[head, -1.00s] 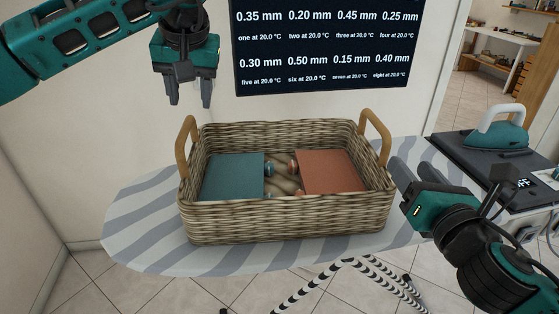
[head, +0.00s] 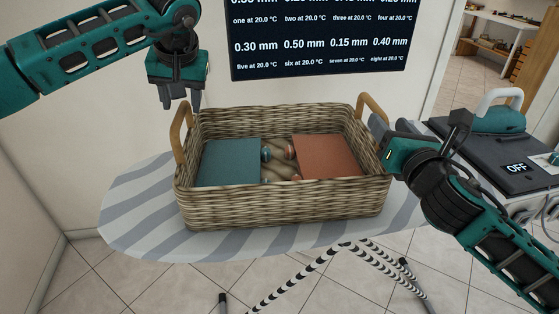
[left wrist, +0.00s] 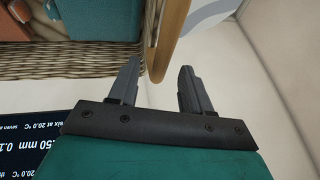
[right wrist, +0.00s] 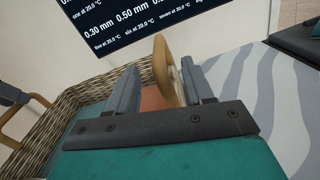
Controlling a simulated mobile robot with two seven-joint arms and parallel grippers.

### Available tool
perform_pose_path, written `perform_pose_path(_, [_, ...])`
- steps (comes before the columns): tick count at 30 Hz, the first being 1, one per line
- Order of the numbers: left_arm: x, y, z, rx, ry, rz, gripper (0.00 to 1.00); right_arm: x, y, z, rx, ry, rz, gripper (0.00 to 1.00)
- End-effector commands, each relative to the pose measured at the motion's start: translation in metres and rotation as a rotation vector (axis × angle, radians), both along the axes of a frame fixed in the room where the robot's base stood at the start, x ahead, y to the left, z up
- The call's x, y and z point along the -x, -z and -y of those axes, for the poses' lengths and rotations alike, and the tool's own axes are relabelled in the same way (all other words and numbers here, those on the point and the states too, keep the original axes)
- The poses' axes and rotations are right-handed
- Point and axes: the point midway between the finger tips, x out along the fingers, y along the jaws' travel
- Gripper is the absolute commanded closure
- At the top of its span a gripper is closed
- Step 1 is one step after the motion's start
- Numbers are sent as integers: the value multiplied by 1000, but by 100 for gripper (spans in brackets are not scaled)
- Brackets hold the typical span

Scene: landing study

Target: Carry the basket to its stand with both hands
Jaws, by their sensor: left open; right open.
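The wicker basket (head: 280,208) stands on a striped ironing board (head: 130,215). It holds a teal book-like block (head: 230,160), an orange one (head: 326,157) and small round items between them. Its left wooden handle (head: 178,135) and right wooden handle (head: 373,108) stand upright. My left gripper (head: 182,106) is open just above and behind the left handle; in the left wrist view that handle (left wrist: 168,40) lies ahead of the fingers (left wrist: 155,88). My right gripper (head: 380,135) is open at the right handle; in the right wrist view the handle (right wrist: 163,70) appears between the fingers (right wrist: 160,90).
A dark panel marked OFF (head: 480,155) carries a teal iron (head: 498,118) at the right. A black screen with figures (head: 320,40) hangs on the wall behind. The board's striped legs (head: 350,250) stand on the tiled floor. No separate stand is recognisable.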

Motion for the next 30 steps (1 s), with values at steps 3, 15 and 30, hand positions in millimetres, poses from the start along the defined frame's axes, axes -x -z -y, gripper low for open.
perform_pose_path(3, [-7, 20, -5, 0, -2, -3, 51, -21, -1, -4, -1, 1, 2, 48])
perform_pose_path(15, [-18, 47, -12, 0, 1, 0, 51, -50, 0, -9, -1, 0, 0, 48])
perform_pose_path(30, [-18, 46, -12, 0, 0, 0, 75, -50, 0, -9, 0, 0, 0, 72])
